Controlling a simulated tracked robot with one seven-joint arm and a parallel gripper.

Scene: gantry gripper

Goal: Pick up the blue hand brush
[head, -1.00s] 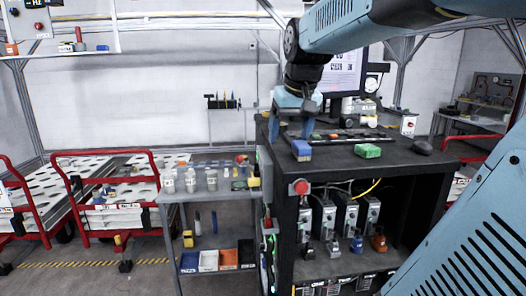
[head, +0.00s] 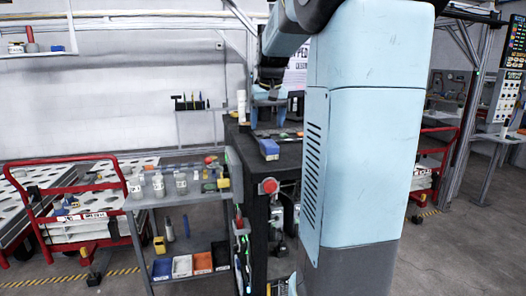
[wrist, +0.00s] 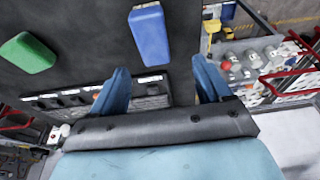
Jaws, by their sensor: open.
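The blue hand brush (head: 269,149) lies on the black bench top (head: 248,136), near its left front edge. In the wrist view the brush (wrist: 150,37) shows as a blue block with a pale end, beyond my fingertips. My gripper (head: 268,108) is above the bench, higher in the picture than the brush and apart from it. In the wrist view my gripper (wrist: 161,82) has its two blue fingers spread wide with nothing between them. No bristles can be made out.
A green block (wrist: 27,53) lies on the bench left of the brush in the wrist view. A grey shelf cart (head: 180,196) with jars stands left of the bench, beside a red-framed trolley (head: 75,200). My arm hides the bench's right part.

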